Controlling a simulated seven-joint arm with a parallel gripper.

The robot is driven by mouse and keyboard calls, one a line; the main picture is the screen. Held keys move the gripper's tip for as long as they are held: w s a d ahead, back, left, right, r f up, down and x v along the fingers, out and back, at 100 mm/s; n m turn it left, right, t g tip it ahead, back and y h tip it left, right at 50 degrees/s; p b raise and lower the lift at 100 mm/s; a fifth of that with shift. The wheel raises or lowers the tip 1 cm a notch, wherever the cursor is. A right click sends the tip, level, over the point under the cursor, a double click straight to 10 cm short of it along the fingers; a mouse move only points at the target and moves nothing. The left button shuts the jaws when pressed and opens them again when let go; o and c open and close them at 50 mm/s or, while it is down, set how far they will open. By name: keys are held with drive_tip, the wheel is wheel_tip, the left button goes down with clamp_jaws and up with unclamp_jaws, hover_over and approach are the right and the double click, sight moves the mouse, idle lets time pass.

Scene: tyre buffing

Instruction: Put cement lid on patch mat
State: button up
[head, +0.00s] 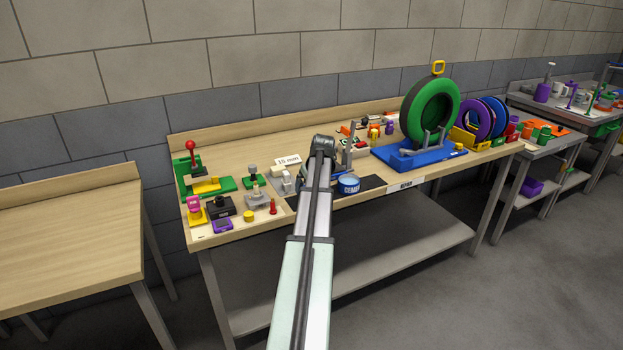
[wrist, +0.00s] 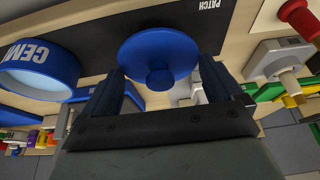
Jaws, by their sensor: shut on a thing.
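The cement lid (wrist: 150,50) is a round blue disc with a small knob, seen in the wrist view between the fingertips. My gripper (wrist: 160,78) is shut on it. The black patch mat (wrist: 100,38), lettered PATCH, lies behind the lid in the wrist view, and part of the mat shows in the head view (head: 372,182). I cannot tell whether the lid touches the mat. The blue and white cement tin (wrist: 38,62) is left of the lid in the wrist view. It stands at the bench's front edge in the head view (head: 349,186). My arm hides the gripper's fingers there.
A green tyre (head: 431,108) on a blue stand is to the right on the bench. A red-knobbed green press (head: 205,178) and several small tools crowd the left. A 15 mm sign (head: 288,161) is behind my wrist. The left table (head: 70,230) is bare.

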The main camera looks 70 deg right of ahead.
drive_tip(key=shift+f, duration=0.5)
drive_tip(key=shift+f, duration=0.6)
drive_tip(key=o, duration=1)
drive_tip(key=shift+o, duration=0.2)
drive_tip(key=shift+r, duration=0.1)
drive_tip(key=shift+v, duration=2.45)
